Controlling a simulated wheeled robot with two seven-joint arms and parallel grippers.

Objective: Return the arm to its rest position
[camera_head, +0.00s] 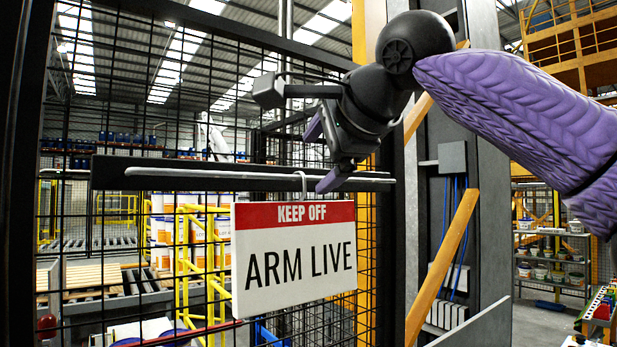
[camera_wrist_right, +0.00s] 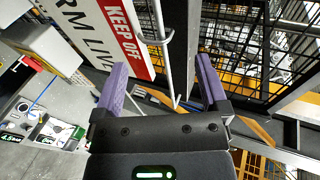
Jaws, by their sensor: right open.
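A white sign with a red band (camera_head: 294,246), reading KEEP OFF and ARM LIVE, hangs from a thin pale rail (camera_head: 220,174) on the mesh fence. Its small hook (camera_head: 301,181) goes over the rail. My right gripper (camera_head: 323,155) is open, just above and right of the hook in the head view. In the right wrist view my right gripper (camera_wrist_right: 160,82) has its purple fingers spread with nothing held between them. The sign (camera_wrist_right: 115,35) shows beyond the fingers at upper left. My left gripper is not in view.
The black mesh fence (camera_head: 75,215) stands close in front. A yellow-orange post and a grey column (camera_head: 490,240) stand to its right. Beyond the fence are a conveyor (camera_head: 140,280), yellow rails and white pails. Shelves (camera_head: 552,262) stand at far right.

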